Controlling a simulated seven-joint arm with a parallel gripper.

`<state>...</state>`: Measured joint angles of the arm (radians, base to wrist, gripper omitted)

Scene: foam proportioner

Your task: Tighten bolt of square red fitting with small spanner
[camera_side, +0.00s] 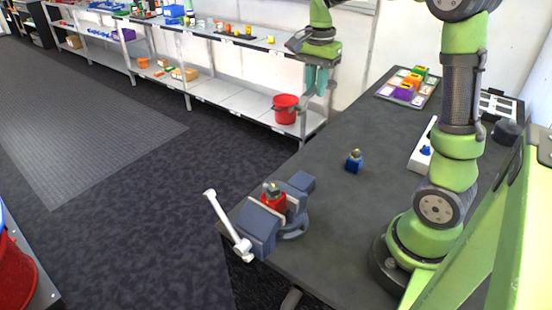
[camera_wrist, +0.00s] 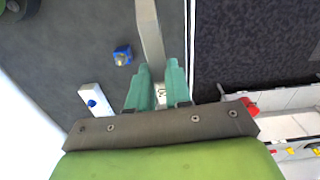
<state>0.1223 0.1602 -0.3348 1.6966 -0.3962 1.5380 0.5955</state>
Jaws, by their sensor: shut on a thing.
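The square red fitting (camera_side: 270,203) is clamped in the blue-grey vise (camera_side: 258,228) at the table's near-left corner, with a bolt (camera_side: 271,188) standing on its top. My gripper (camera_side: 317,82) is high above the table's far-left edge, away from the vise. In the wrist view my teal fingers (camera_wrist: 157,88) are shut on a long grey bar that looks like the spanner (camera_wrist: 150,35). The bar runs up out of that picture; its far end is cut off, and the fingers cover part of it. The red fitting does not show in the wrist view.
A small blue fitting (camera_side: 354,161) stands mid-table; it also shows in the wrist view (camera_wrist: 122,55). A white block (camera_side: 422,150) and a tray of coloured parts (camera_side: 408,88) lie further right. The vise's white handle (camera_side: 228,226) sticks out left. A red bucket (camera_side: 285,109) sits on the shelf behind.

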